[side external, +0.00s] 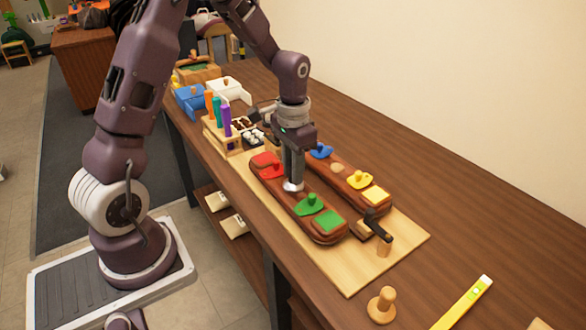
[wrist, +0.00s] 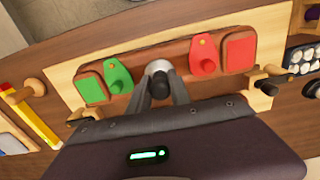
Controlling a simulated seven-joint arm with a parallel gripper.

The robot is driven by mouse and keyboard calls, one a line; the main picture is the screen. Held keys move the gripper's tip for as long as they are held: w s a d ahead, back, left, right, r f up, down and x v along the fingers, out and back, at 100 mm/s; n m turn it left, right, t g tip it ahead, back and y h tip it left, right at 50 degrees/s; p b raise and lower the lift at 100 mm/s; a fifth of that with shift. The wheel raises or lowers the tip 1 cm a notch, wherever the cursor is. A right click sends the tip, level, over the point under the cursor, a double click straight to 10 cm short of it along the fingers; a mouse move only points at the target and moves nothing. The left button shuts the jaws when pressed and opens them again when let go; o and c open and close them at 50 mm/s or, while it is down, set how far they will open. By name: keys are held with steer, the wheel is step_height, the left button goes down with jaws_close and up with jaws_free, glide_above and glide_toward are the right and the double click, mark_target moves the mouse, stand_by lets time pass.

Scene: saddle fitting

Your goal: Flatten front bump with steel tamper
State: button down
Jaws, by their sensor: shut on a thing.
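My gripper (side external: 292,176) is shut on the steel tamper (side external: 293,186) and stands upright over the front brown padded bar (side external: 300,208). The tamper's round steel foot is at the bar's top, between the red knobbed piece (side external: 271,171) and the green knobbed piece (side external: 309,204). In the wrist view the tamper (wrist: 158,67) sits between my fingers, over the middle of the bar. The front bump is not visible; the tamper covers that spot. I cannot tell whether the foot touches the bar. A round tan bump (side external: 337,168) shows on the rear bar.
The rear bar carries a blue knobbed piece (side external: 320,151) and a yellow knobbed piece (side external: 360,180). A black-handled clamp (side external: 376,224) is at the board's right end. A wooden knob tool (side external: 382,304) and yellow level (side external: 464,303) lie nearer. A rack of coloured handles (side external: 218,118) stands left.

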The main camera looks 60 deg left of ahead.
stand_by(0.4)
steer(key=shift+r, duration=2.45)
